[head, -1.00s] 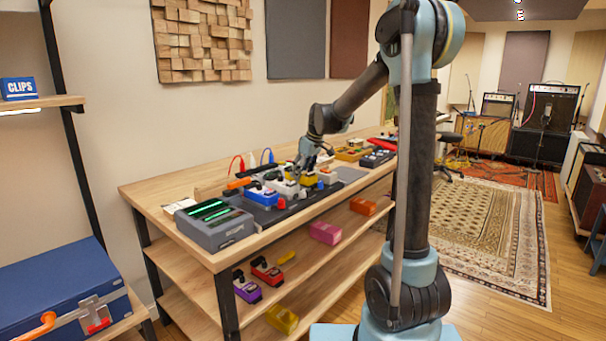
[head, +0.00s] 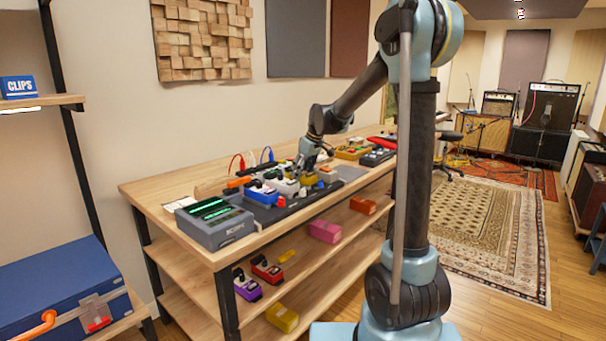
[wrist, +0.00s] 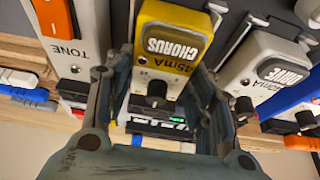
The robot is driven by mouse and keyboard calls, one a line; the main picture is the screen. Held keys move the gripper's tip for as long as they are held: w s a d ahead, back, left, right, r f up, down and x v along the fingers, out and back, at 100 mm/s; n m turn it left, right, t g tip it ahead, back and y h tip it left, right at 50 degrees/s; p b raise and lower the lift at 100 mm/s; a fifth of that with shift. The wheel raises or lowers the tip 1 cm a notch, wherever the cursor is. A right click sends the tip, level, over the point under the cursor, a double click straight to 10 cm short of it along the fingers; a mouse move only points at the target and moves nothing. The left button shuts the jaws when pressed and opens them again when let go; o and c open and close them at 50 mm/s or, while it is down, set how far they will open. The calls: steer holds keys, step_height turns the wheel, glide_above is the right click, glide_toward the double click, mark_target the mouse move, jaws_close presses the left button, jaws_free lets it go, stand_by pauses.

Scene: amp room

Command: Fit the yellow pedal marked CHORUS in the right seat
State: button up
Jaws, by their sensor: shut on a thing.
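The yellow pedal marked CHORUS (wrist: 172,42) is between the two fingers of my gripper (wrist: 165,78) in the wrist view, its lettering upside down. My gripper is shut on its sides. In the head view, my gripper (head: 309,166) points down at the yellow pedal (head: 308,179) over the dark pedalboard (head: 272,214). A white pedal marked DRIVE (wrist: 272,65) stands on one side of it and a pale pedal marked TONE (wrist: 70,50) on the other, both apart from it. Whether the pedal's underside touches the board is hidden.
A blue pedal (head: 261,194) and a white pedal (head: 283,187) stand left of my gripper. A grey scope box (head: 215,224) is at the bench's near end. Red and blue cables (head: 266,155) rise behind the board. Several pedals lie on the shelves below.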

steer(key=o, duration=1.5)
steer(key=shift+o, duration=0.5)
steer(key=shift+r, duration=3.5)
